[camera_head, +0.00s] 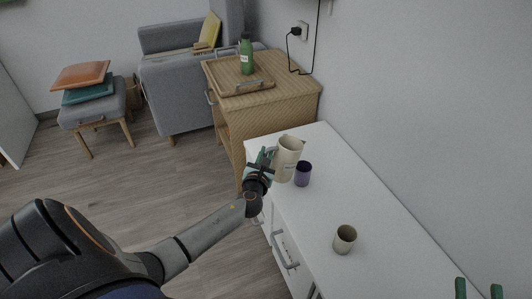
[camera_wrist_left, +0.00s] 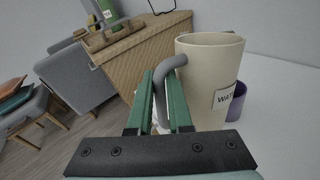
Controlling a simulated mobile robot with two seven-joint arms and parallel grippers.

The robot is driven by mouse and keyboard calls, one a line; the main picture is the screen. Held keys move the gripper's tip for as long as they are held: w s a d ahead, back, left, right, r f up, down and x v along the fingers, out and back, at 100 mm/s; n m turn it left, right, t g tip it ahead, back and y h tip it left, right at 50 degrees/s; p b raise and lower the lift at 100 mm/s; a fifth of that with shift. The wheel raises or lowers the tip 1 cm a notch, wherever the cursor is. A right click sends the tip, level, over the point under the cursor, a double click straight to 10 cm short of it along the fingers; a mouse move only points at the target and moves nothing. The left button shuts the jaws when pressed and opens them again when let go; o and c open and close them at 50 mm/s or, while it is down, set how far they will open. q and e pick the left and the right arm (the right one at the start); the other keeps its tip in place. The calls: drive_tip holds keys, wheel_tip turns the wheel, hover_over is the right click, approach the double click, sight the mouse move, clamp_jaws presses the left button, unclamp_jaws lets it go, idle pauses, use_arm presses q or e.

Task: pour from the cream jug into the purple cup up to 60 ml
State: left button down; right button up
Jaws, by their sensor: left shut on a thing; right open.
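The cream jug (camera_head: 287,160) is roughly upright at the far end of the white desk; I cannot tell whether its base touches the desk. My left gripper (camera_head: 262,158) is shut on its grey handle, left of the jug body. In the left wrist view the green fingers (camera_wrist_left: 165,88) close around the handle, and the jug (camera_wrist_left: 205,90) shows a partly visible label reading "WAT". The purple cup (camera_head: 303,176) stands upright just right of the jug; in the wrist view the purple cup (camera_wrist_left: 237,103) is partly hidden behind it. My right gripper (camera_head: 478,288) is open and empty at the bottom right.
A beige cup (camera_head: 345,239) stands nearer on the white desk (camera_head: 375,207). The desk is clear between it and the purple cup. Beyond is a wooden cabinet (camera_head: 285,103) with a tray and a green bottle (camera_head: 246,55). A wall bounds the right side.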

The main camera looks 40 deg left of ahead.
use_arm(q)
drive_tip(key=shift+r+p, duration=0.15)
drive_tip(key=shift+p, duration=0.55)
use_arm(e)
wheel_tip(320, 180, down, 9)
drive_tip(key=s+m+g+h, duration=0.1)
drive_tip(key=g, duration=0.2)
drive_tip(key=shift+d+m+g+h, duration=0.15)
drive_tip(key=shift+m+g+h, duration=0.15)
drive_tip(key=shift+g+h, duration=0.1)
use_arm(q)
drive_tip(key=shift+m, duration=0.3)
use_arm(e)
drive_tip(key=shift+f, duration=0.1)
